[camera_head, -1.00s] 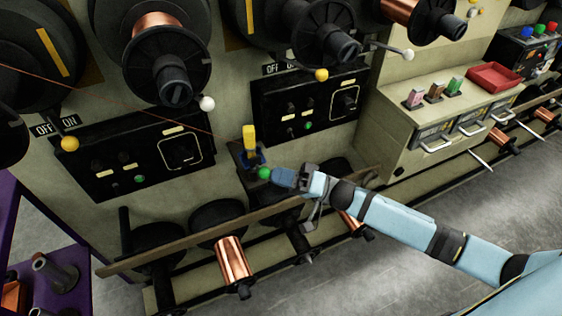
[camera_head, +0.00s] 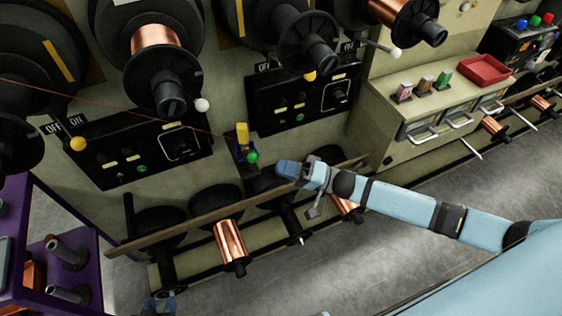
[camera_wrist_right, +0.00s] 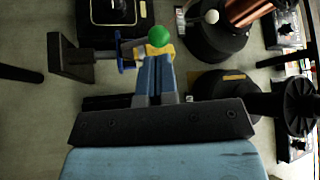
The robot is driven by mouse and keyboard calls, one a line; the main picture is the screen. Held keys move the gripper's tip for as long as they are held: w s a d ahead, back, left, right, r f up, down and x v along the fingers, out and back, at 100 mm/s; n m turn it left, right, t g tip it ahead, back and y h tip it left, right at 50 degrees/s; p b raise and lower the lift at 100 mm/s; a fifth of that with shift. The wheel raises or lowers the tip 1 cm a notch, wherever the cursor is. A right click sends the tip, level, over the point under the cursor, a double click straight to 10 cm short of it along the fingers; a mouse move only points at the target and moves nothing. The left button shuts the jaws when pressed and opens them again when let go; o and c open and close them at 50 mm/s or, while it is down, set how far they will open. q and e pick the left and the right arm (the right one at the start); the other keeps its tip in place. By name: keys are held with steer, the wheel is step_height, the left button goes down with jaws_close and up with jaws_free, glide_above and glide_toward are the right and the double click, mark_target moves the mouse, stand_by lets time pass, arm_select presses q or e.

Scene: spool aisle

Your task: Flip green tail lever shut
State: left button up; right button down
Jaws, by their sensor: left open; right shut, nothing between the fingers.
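The tail lever's green ball (camera_head: 252,157) sits at a small bracket with a yellow block (camera_head: 242,133) and blue parts, low on the machine front. The ball is close under the block. My right gripper (camera_head: 278,167) is shut and empty, just right of the ball with a small gap. In the right wrist view the green ball (camera_wrist_right: 159,36) shows just beyond the shut blue fingertips (camera_wrist_right: 155,62), with the lever's blue part to its left. My left gripper (camera_head: 159,304) shows only partly at the bottom left edge, well away from the lever, and is open.
A wooden rail (camera_head: 205,229) runs below the lever, with copper spools (camera_head: 230,241) under it. Switch panels (camera_head: 305,97) with yellow-knobbed levers stand above. A purple rack (camera_head: 85,240) is at lower left.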

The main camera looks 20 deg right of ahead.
steer(key=b+v, duration=0.1)
steer(key=v, duration=0.9)
steer(key=shift+r, duration=0.3)
steer(key=shift+s, duration=0.15)
steer(key=s+a+t+h+p, duration=0.3)
steer(key=a+t+h+p, duration=0.15)
steer(key=a+h, duration=0.25)
steer(key=s+f+n+g+h+p, duration=0.2)
steer(key=s+n+g+h+p, duration=0.2)
steer(key=s+h, duration=0.3)
steer(key=shift+s+a+f+n+p, duration=0.2)
steer(key=shift+s+f+n+p, duration=0.15)
steer(key=shift+s+n+p, duration=0.55)
